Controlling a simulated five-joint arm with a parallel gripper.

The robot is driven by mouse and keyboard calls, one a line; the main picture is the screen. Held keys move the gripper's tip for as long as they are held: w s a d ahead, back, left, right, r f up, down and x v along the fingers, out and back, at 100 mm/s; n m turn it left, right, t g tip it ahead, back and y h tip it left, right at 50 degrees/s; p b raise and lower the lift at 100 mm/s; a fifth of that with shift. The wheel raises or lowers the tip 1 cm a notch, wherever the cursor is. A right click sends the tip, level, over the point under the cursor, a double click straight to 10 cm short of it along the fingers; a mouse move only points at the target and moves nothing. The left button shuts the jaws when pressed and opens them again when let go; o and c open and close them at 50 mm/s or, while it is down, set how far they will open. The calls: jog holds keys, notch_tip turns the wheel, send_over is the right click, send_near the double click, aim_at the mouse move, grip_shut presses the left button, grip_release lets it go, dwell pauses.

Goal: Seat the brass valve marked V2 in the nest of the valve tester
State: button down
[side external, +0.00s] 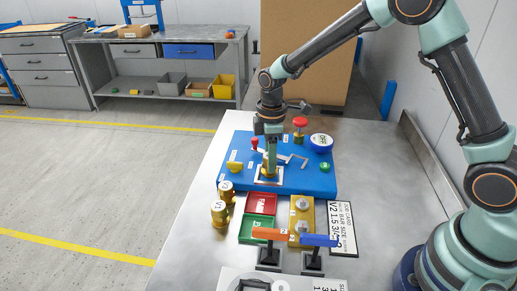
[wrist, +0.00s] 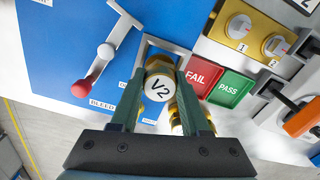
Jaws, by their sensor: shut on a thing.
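My gripper (side external: 270,158) is shut on the brass valve marked V2 (wrist: 158,88). Its two green fingers hold the sides of the valve, and the round white V2 cap faces the wrist camera. In the side view the brass body of V2 (side external: 268,173) shows under the fingertips, upright over the pale square nest (side external: 279,181) of the blue valve tester (side external: 310,183). In the wrist view the nest's edge (wrist: 148,47) shows around the valve. The fingers and valve hide the nest's inside, so I cannot tell whether V2 rests in it.
Two capped brass valves (side external: 226,192) (side external: 218,213) stand left of the red FAIL tray (side external: 260,203) and green PASS tray (side external: 256,229). A lever with a red knob (wrist: 82,88) is close to the nest. Orange (side external: 270,234) and blue (side external: 319,240) handled items stand in front.

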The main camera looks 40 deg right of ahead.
jog(key=shift+f, duration=0.5)
dwell(0.8)
grip_release()
dwell(0.5)
jog(key=shift+r, duration=4)
